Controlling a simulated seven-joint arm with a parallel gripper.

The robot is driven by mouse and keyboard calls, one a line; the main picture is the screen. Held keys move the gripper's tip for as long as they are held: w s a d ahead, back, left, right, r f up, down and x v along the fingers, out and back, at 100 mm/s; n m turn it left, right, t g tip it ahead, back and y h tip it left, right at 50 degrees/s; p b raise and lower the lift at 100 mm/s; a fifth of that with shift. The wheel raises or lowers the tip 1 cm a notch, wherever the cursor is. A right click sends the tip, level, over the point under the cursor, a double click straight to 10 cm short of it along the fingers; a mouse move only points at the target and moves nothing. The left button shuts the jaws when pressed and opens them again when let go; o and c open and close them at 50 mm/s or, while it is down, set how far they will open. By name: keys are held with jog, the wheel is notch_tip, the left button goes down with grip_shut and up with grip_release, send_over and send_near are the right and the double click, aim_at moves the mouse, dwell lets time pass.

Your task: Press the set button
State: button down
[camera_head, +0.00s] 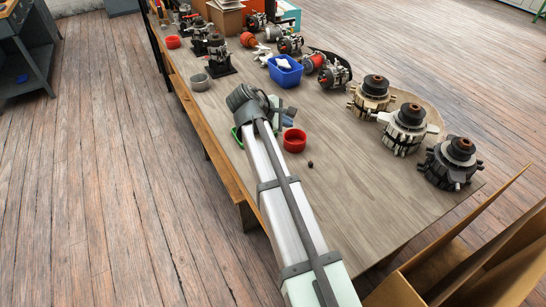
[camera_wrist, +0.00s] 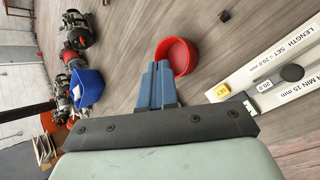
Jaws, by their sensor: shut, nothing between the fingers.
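The set button is a small yellow square (camera_wrist: 218,90) at the left end of a white gauge board (camera_wrist: 240,84) in the wrist view. The board carries printed length text, a grey caliper-like part and a small display reading 20.0. My gripper (camera_wrist: 158,66) has its blue fingers together with nothing between them. In the wrist view its fingertips are left of the yellow button and apart from it. In the head view the blue fingers (camera_head: 288,118) show beyond my arm, and I cannot make out the button there.
A red bowl (camera_head: 295,140) stands close to my fingers; it also shows in the wrist view (camera_wrist: 178,56). A small dark piece (camera_head: 310,164) lies near it. A blue bin (camera_head: 285,75) and several alternators stand farther along the table (camera_head: 350,190). The near right tabletop is clear.

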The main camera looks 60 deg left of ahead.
jog(key=shift+h, duration=0.3)
jog(key=s, duration=0.5)
jog(key=shift+s+d+f, duration=0.1)
jog(key=shift+s+d, duration=0.05)
jog(key=shift+s, duration=0.05)
jog(key=shift+f, duration=0.1)
jog(key=shift+f, duration=4.3)
jog(key=shift+f, duration=0.15)
jog(key=shift+f, duration=0.3)
jog(key=shift+f, duration=0.4)
jog(key=shift+r, duration=0.9)
jog(key=shift+r, duration=0.1)
